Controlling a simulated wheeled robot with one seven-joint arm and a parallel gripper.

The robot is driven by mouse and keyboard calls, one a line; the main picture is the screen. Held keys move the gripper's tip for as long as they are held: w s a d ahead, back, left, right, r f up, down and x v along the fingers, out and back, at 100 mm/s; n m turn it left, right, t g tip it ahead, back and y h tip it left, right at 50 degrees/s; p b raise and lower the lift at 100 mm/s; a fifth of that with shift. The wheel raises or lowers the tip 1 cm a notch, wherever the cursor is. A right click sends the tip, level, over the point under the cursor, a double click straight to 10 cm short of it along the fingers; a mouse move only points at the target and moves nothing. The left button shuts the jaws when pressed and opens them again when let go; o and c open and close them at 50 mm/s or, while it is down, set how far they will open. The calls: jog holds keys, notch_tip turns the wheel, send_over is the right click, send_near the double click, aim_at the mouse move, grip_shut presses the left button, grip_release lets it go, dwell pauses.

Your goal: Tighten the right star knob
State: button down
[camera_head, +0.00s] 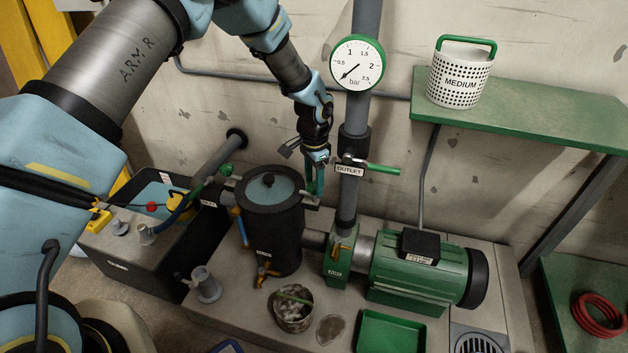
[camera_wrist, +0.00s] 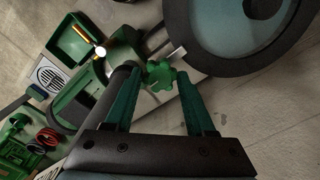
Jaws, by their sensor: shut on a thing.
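The right star knob (camera_wrist: 160,76) is green and lobed. In the wrist view it sits beside the rim of the round lid (camera_wrist: 262,22). My gripper (camera_wrist: 160,72) is shut on it, with one teal finger on each side. In the head view my gripper (camera_head: 315,190) reaches down at the right edge of the black strainer pot (camera_head: 272,235), and its fingers hide the knob. The pot's blue-grey lid (camera_head: 268,187) lies flat on top. Another green star knob (camera_head: 225,169) shows at the lid's left side.
The outlet pipe (camera_head: 348,200) with its green valve handle (camera_head: 383,170) stands close to the right of my gripper. A pressure gauge (camera_head: 357,62) is above. A green pump motor (camera_head: 418,275) is at lower right. A shelf (camera_head: 530,118) holds a white basket (camera_head: 460,75).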

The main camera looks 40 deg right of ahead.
aim_at(314, 185)
dwell(0.4)
jog(key=shift+c, duration=2.2)
grip_release()
notch_tip(314, 185, up, 11)
jog(key=shift+f, duration=0.1)
